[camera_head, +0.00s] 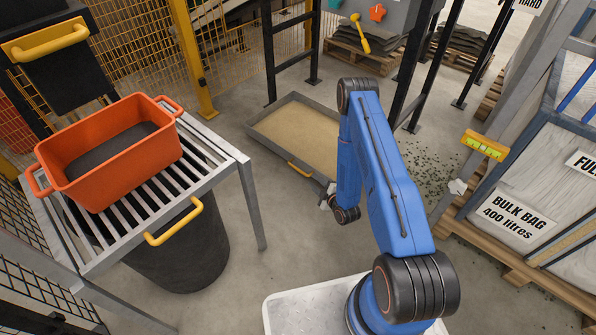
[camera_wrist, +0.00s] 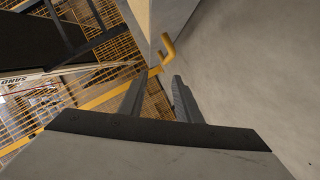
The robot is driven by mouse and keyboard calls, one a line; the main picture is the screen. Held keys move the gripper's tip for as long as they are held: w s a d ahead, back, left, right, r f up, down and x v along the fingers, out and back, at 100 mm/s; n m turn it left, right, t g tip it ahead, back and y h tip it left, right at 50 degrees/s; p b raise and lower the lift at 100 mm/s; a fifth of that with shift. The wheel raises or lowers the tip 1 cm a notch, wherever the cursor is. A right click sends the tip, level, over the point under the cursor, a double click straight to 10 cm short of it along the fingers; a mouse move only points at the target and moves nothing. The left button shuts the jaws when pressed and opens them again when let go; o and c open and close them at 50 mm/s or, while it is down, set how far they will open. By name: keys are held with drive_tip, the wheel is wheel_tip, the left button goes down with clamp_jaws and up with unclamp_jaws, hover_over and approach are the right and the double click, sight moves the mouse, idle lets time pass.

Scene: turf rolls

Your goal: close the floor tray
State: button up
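The floor tray (camera_head: 262,116) is a shallow grey tray on the concrete floor, filled with sand, extending out between dark posts. Its yellow handle (camera_head: 299,169) is on the near side. The handle also shows in the wrist view (camera_wrist: 166,47), beyond my fingertips. My gripper (camera_head: 326,200) is low near the tray's near right corner, mostly hidden behind my blue arm. In the wrist view my gripper (camera_wrist: 159,82) has its two fingers apart, with nothing seen between them. The handle appears ahead of the fingers, apart from them. The tray's right part is hidden by my arm.
An orange tub (camera_head: 110,150) stands on a slatted metal table (camera_head: 243,160) at left, above a black bin (camera_head: 178,262). A bulk bag crate (camera_head: 520,200) on a pallet stands at right. Debris (camera_head: 432,172) lies on the floor. Floor before the tray is clear.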

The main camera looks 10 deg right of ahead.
sight(298, 169)
drive_tip(key=x, duration=0.5)
drive_tip(key=f+x, duration=0.1)
drive_tip(key=x, duration=0.4)
drive_tip(key=f+x, duration=0.1)
drive_tip(key=x, duration=0.5)
drive_tip(key=shift+s+a, duration=0.3)
drive_tip(key=shift+s, duration=0.05)
drive_tip(key=shift+c, duration=0.3)
clamp_jaws()
